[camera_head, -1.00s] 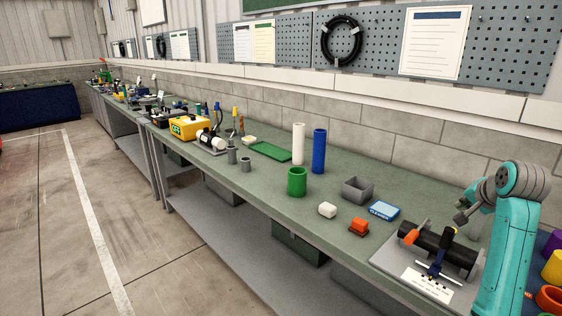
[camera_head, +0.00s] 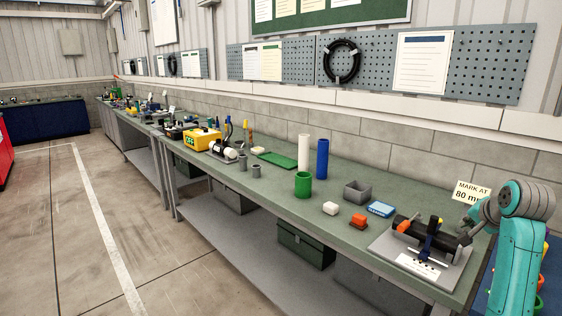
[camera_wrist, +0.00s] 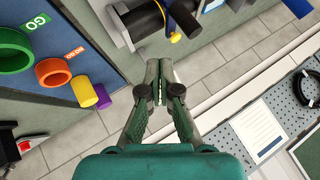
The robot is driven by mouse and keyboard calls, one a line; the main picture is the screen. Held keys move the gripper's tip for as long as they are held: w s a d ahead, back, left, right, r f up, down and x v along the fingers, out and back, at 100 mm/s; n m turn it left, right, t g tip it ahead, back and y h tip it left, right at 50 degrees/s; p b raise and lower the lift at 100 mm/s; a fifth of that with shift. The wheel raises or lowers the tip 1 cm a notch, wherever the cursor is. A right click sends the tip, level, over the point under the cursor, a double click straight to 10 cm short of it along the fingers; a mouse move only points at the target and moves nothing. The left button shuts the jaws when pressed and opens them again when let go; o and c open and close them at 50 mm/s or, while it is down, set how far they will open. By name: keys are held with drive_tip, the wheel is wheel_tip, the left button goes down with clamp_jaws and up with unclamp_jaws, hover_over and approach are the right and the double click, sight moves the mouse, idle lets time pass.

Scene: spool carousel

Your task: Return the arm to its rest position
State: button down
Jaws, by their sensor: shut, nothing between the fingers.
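My teal arm stands at the right edge of the head view, bent at the elbow. My gripper (camera_head: 465,236) reaches from it near the clamp fixture at the bench's right end. In the wrist view my gripper (camera_wrist: 158,64) has its fingers together, with nothing between them. The fixture holds a black cylinder (camera_head: 420,238), with an orange-handled part at its left and a white label in front. The black cylinder also shows at the top of the wrist view (camera_wrist: 143,22), beyond the fingertips and apart from them.
On the bench stand a green cup (camera_head: 303,184), white tube (camera_head: 303,152), blue tube (camera_head: 322,158) and grey box (camera_head: 357,192). A "MARK AT 80 mm" sign (camera_head: 472,192) stands behind my gripper.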

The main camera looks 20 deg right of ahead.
drive_tip(key=a+f+n+t, duration=0.1)
drive_tip(key=a+f+n, duration=0.1)
drive_tip(key=a+f, duration=0.95)
drive_tip(key=a+f+n+t, duration=0.1)
drive_tip(key=a+f+n, duration=0.1)
drive_tip(key=a+f, duration=0.9)
drive_tip(key=s+a+f+n+t, duration=0.1)
drive_tip(key=s+a+f+n, duration=0.1)
drive_tip(key=s+a+f, duration=0.45)
drive_tip(key=s+a+f+n+t+y, duration=0.1)
drive_tip(key=s+a+f+n, duration=0.1)
drive_tip(key=s+a, duration=0.5)
drive_tip(key=s+a+f+n+t+y, duration=0.1)
drive_tip(key=s+a+f+n, duration=0.15)
drive_tip(key=s+a, duration=0.45)
drive_tip(key=s+a+r+n+t+y, duration=0.1)
drive_tip(key=s+a+r+n, duration=0.1)
drive_tip(key=s+r, duration=0.3)
drive_tip(key=s+a+r+n+t+y, duration=0.1)
drive_tip(key=s+a+r+n, duration=0.2)
drive_tip(key=s, duration=1)
wheel_tip(320, 180, up, 2)
drive_tip(key=shift+s+a+r+y, duration=0.15)
drive_tip(key=shift+a+y, duration=0.25)
drive_tip(key=shift+a, duration=0.55)
